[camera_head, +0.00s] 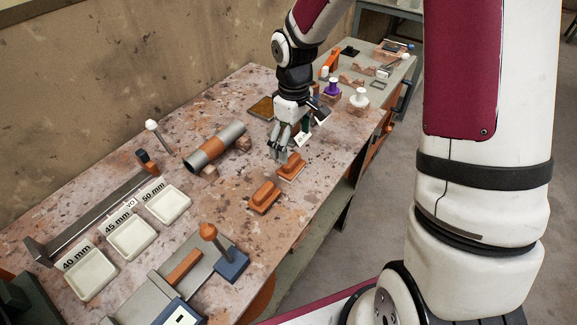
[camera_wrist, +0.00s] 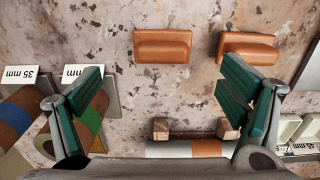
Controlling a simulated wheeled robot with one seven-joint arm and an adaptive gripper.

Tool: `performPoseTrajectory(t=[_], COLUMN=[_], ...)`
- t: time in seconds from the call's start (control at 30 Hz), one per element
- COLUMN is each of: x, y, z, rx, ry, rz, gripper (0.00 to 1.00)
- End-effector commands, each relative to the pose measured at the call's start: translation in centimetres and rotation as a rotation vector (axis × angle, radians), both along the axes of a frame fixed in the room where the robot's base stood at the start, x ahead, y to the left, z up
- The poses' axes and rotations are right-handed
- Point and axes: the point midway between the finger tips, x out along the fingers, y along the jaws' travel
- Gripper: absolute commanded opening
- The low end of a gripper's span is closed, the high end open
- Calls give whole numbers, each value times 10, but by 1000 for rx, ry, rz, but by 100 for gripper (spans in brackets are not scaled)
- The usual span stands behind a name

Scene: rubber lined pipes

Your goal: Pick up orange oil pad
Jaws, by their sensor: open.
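Two orange pads with raised grips lie on the worktable. The farther pad (camera_head: 291,167) is right beside my gripper (camera_head: 280,154), and the nearer pad (camera_head: 264,198) lies toward the camera. In the wrist view, one pad (camera_wrist: 162,46) sits ahead of the gap between my gripper's fingers (camera_wrist: 160,85). The other pad (camera_wrist: 248,46) is to the right, just past the right finger's tip. My gripper is open, with green-faced fingers spread wide, and nothing is between them. Whether the fingertips touch the table cannot be told.
A pipe with an orange band (camera_head: 214,147) rests on small blocks left of my gripper. White labelled trays (camera_head: 131,237) and a blue-based tool (camera_head: 231,265) stand nearer. Banded pipes (camera_wrist: 88,120) lie beneath the left finger. Table surface right of the pads is clear.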

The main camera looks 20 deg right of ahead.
Motion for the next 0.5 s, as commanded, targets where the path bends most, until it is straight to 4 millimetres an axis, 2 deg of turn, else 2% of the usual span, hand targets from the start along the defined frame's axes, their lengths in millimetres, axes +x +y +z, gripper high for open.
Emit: performPoseTrajectory(t=[0.1, 0.37, 0.5], x=[-1, -1, -2], y=[0, 1, 4], z=[-21, -39, -57], rx=[0, 0, 0], ry=[3, 1, 4], rz=[0, -1, 1], gripper=[90, 90, 90])
